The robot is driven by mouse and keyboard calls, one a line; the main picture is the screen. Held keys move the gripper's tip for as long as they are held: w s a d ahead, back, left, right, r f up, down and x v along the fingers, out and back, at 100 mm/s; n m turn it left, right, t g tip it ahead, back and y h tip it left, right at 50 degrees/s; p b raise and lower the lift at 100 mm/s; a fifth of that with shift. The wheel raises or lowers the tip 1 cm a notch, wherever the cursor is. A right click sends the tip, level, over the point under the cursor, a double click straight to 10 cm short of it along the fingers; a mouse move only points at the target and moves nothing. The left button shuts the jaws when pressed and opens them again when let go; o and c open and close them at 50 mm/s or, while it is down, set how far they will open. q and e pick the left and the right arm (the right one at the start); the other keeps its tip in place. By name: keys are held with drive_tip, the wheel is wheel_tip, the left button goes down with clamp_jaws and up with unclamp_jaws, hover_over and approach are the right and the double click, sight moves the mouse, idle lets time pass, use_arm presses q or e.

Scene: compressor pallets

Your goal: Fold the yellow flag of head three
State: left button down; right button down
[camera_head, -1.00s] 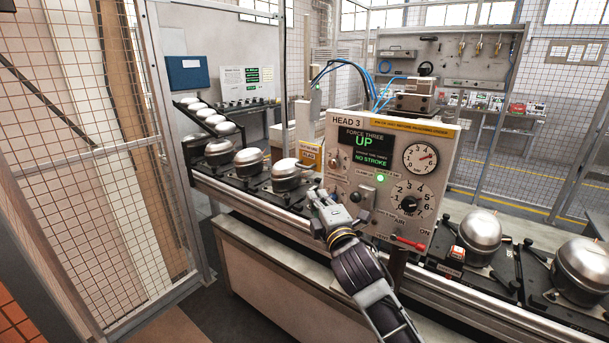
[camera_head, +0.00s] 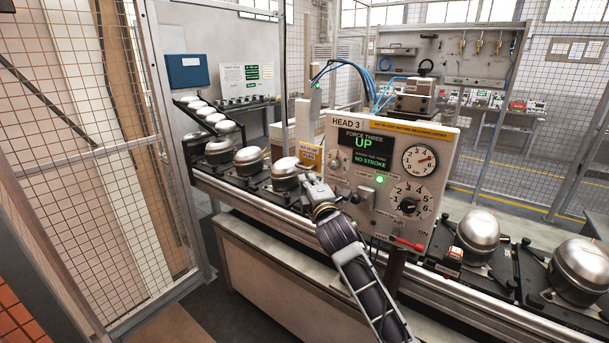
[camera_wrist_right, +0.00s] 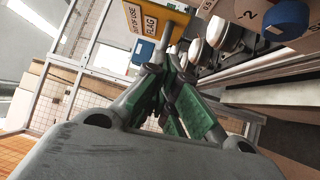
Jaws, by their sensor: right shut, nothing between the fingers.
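The yellow flag (camera_head: 311,157) of head three is a small yellow plate with a white label at the left edge of the HEAD 3 panel (camera_head: 343,127). In the right wrist view the flag (camera_wrist_right: 131,17) is at the top, lettered "OUT OF USE FLAG", just beyond the fingertips. My right gripper (camera_head: 304,178) is shut and empty, just below the flag in the head view. Its fingers (camera_wrist_right: 168,35) come together near the flag's edge in the wrist view; I cannot tell whether they touch it. My left gripper is not in view.
The panel reads "UP" and "NO STROKE", with a green lamp (camera_head: 379,179), a gauge (camera_head: 420,160), a dial (camera_head: 409,201) and a red-handled lever (camera_head: 406,243). Compressors (camera_head: 284,174) stand along the conveyor, with more on the right (camera_head: 478,236). A mesh fence (camera_head: 90,170) stands at left.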

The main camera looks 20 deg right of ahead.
sight(300, 167)
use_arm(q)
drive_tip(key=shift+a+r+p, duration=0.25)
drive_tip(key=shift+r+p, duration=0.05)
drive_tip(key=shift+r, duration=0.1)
use_arm(e)
drive_tip(key=shift+w+r, duration=0.15)
drive_tip(key=shift+w, duration=1.7)
